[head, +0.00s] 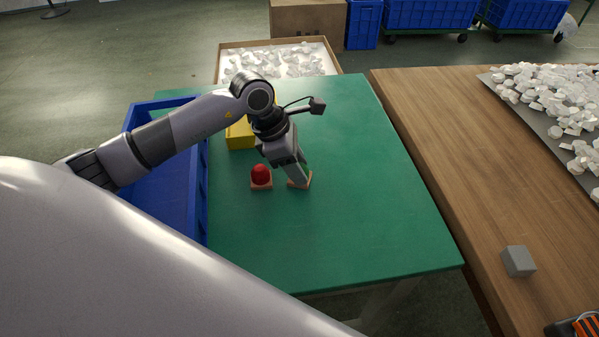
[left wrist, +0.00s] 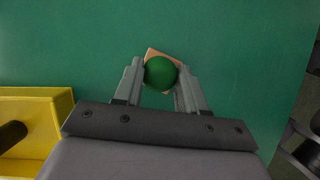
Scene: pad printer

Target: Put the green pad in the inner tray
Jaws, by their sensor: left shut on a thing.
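The green pad (left wrist: 160,72) is a dark green dome on a light wooden base. In the left wrist view it sits between the two fingers of my left gripper (left wrist: 160,88), which is shut on it. In the head view, my left gripper (head: 299,176) reaches down over the pad's base (head: 301,183), at or close to the green table top; the dome is mostly hidden by the fingers. A yellow tray (head: 240,138) stands behind the arm, partly covered; it also shows in the left wrist view (left wrist: 45,96) with a dark thing inside. I cannot tell which container is the inner tray.
A red pad (head: 261,174) on a wooden base stands just left of the gripper. A blue crate (head: 201,200) lines the left side of the green table (head: 350,235). The table's right and front are clear. A wooden table (head: 440,150) stands at right with a grey cube (head: 519,261).

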